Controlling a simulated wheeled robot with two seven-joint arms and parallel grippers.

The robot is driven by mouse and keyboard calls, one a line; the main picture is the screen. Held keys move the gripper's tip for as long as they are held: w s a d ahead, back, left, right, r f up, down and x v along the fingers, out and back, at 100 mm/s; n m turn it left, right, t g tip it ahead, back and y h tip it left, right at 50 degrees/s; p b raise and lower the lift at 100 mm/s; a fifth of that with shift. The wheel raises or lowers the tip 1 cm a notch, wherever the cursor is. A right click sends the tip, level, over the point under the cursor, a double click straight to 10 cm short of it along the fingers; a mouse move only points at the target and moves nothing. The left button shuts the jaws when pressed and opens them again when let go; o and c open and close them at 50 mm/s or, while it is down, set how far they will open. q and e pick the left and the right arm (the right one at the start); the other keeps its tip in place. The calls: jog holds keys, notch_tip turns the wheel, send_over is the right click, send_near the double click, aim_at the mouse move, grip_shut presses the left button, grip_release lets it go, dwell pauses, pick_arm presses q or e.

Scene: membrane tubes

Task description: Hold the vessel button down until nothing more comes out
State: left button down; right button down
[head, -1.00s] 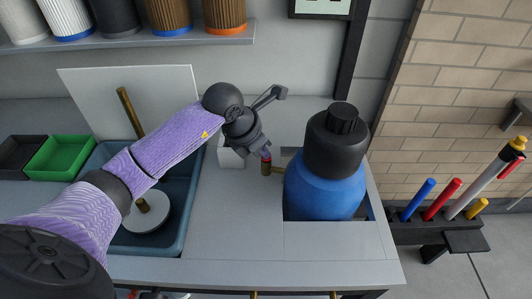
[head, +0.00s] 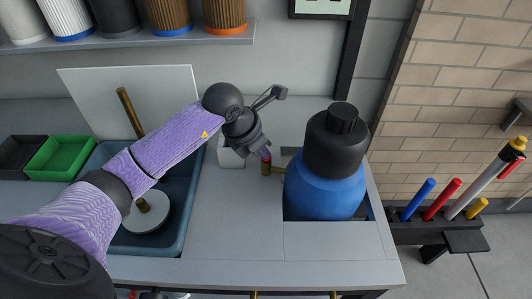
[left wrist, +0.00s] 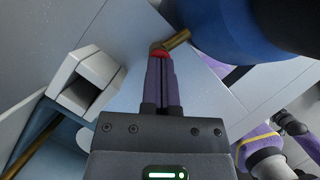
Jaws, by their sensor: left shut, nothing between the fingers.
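The blue vessel (head: 325,190) with a black shoulder and cap (head: 338,140) stands upright in a cut-out at the right of the counter. A short brass fitting (head: 267,168) joins its left side, and it also shows in the left wrist view (left wrist: 177,39). The red button (left wrist: 160,51) sits on that fitting, right at my fingertips. My left gripper (head: 266,154) is shut with nothing between its fingers, its tips at the button and seemingly touching it. How far the button is pressed I cannot tell. My right gripper does not show in the head view.
A blue-grey basin (head: 178,235) with a brass rod and white disc lies left of the fitting. A white hollow block (left wrist: 85,80) stands close to my left gripper. Green and black trays (head: 60,155) are far left. A rack with coloured tubes (head: 425,232) is at the right.

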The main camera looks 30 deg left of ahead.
pick_arm(q)
jog(key=shift+r, duration=0.15)
jog(key=shift+s+a+r+p, duration=0.1)
jog(key=shift+s+r+p, duration=0.05)
jog(key=shift+r+p, duration=0.35)
jog(key=p+v, duration=0.5)
jog(key=shift+s+r, duration=0.25)
